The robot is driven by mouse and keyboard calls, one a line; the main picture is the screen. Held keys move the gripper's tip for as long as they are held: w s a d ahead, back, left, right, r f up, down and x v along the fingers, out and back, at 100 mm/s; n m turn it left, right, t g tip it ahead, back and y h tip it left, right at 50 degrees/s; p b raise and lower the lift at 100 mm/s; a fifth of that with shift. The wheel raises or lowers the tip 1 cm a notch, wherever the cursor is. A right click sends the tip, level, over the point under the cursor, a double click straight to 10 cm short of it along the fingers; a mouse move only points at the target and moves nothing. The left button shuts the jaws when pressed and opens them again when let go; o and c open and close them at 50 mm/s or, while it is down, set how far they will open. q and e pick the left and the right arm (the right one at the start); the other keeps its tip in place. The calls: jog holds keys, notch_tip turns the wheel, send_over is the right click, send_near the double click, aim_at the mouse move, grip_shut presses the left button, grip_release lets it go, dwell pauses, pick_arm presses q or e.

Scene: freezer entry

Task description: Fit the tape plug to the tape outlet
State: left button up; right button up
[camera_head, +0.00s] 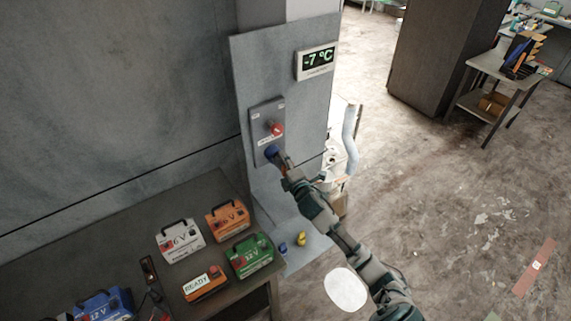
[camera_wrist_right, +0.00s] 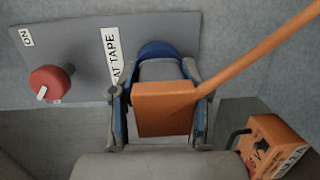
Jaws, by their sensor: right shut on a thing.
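The tape plug, an orange block (camera_wrist_right: 163,108) with a thick orange cable, is between the fingers of my right gripper (camera_wrist_right: 160,98). The gripper is shut on it; in the head view my right gripper (camera_head: 280,160) is at the lower part of the grey wall panel (camera_head: 262,113). The blue tape outlet (camera_wrist_right: 159,49) sits beside the label ending in "AT TAPE", directly beyond the plug. The outlet also shows in the head view (camera_head: 270,151). A grey part lies between the orange block and the blue outlet; I cannot tell how deep the plug sits. My left gripper is out of view.
A red knob (camera_wrist_right: 50,83) is on the panel left of the outlet, near an "ON" label. A "-7 °C" display (camera_head: 317,62) is above. Several batteries stand on the dark bench (camera_head: 236,304), including an orange one (camera_head: 228,220). Small blue and yellow items lie below the panel.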

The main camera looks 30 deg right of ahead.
jog(key=shift+w, duration=0.35)
jog(key=o, duration=1.4)
jog(key=shift+c, duration=0.2)
jog(key=s+a, duration=0.1)
jog(key=s, duration=1.1)
jog(key=shift+a+r, duration=0.15)
jog(key=shift+r, duration=0.15)
